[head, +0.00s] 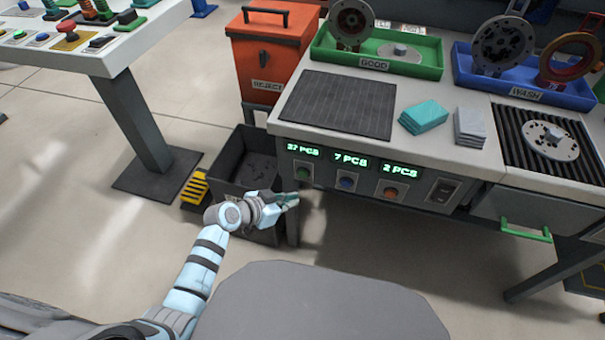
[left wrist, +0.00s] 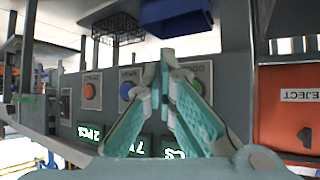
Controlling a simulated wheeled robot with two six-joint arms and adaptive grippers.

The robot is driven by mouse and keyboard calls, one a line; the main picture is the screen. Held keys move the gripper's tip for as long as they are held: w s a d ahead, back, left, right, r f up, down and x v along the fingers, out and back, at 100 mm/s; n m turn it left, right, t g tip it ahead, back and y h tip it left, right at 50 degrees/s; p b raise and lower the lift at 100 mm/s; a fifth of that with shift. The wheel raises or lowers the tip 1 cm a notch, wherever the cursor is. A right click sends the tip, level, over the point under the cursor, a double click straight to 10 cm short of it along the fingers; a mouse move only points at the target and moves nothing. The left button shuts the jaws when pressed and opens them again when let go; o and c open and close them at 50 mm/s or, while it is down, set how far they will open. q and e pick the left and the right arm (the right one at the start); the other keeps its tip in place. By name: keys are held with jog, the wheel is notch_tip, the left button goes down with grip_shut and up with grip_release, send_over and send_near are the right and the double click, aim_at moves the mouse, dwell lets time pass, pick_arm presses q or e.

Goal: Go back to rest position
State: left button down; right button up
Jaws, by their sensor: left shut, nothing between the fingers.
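My left gripper (head: 287,199) is shut and empty, just in front of the table's front panel in the head view, below and left of the green button (head: 303,172). In the left wrist view its teal-padded fingers (left wrist: 167,56) meet at the tips, with the panel behind them upside down. The fingers partly hide the green button there. The blue button (head: 346,182) and orange button (head: 390,192) sit to its right, under lit counters reading 27, 7 and 2 PCS. My right gripper is in neither view.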

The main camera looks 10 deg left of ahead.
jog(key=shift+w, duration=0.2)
pick_arm(q)
jog(key=s+a+f+n+y, duration=0.2)
jog(key=a+f+n+y, duration=0.25)
jog(key=a+f, duration=0.35)
jog(key=s+a+f+n+g+y, duration=0.1)
jog(key=s+a+f+g, duration=0.1)
jog(key=s+f, duration=0.75)
jog(key=s+a+f+n+g+y, duration=0.1)
jog(key=s+a+f+n+g, duration=0.15)
jog(key=s+f, duration=0.7)
jog(key=s+a+f+m+g, duration=0.1)
jog(key=s+f+m+g, duration=0.15)
jog(key=s, duration=2.05)
notch_tip(320, 180, up, 14)
jog(key=p, duration=1.4)
jog(key=shift+d+n+g, duration=0.3)
jog(key=shift+d+n, duration=0.05)
jog(key=shift+n, duration=0.1)
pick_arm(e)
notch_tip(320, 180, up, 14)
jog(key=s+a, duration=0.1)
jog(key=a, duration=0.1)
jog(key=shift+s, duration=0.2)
